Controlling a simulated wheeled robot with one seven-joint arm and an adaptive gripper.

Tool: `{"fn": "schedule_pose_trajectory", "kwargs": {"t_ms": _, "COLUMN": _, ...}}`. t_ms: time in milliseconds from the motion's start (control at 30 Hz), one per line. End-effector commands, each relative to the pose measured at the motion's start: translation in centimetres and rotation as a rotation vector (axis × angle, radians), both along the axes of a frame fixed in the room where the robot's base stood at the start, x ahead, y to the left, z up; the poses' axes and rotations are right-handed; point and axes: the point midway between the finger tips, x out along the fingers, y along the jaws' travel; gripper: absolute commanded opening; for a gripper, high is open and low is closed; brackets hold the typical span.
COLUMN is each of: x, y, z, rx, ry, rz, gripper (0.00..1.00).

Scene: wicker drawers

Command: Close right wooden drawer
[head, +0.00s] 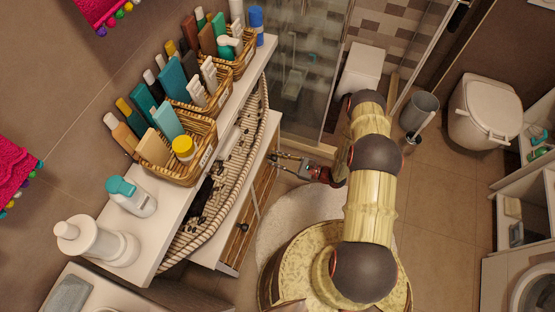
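The wooden drawer fronts (246,218) show edge-on below the striped fabric bin, on the right side of the white cabinet. A dark round knob (243,227) sits on the nearer part of the front. The far part, close to my gripper, is narrow in view, and any knob there is hidden or too small to tell. How far each drawer stands out cannot be told clearly. My gripper (276,163) is at the far end of the fronts, its fingers apart and pointing left. It appears empty; whether it touches the wood cannot be told.
A glass shower screen (312,70) is behind my gripper. A round pale rug (290,215) lies on the floor. A bin and toilet (488,110) stand right.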

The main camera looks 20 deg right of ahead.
Motion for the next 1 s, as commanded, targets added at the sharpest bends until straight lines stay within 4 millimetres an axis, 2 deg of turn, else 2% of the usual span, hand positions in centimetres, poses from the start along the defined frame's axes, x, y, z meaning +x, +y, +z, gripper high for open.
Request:
{"fn": "schedule_pose_trajectory", "kwargs": {"t_ms": 267, "x": 0.2, "y": -0.2, "z": 0.1, "rx": -0.002, "ry": -0.004, "rz": -0.003, "gripper": 0.40}}
{"fn": "schedule_pose_trajectory", "kwargs": {"t_ms": 767, "x": 0.1, "y": -0.2, "z": 0.1, "rx": -0.001, "ry": -0.003, "rz": -0.002, "gripper": 0.40}}
{"fn": "schedule_pose_trajectory", "kwargs": {"t_ms": 867, "x": -0.2, "y": -0.6, "z": 0.0, "rx": -0.001, "ry": -0.002, "rz": -0.004, "gripper": 0.40}}
{"fn": "schedule_pose_trajectory", "kwargs": {"t_ms": 1000, "x": -1.2, "y": -2.2, "z": 0.1, "rx": -0.001, "ry": -0.003, "rz": -0.006, "gripper": 0.40}}
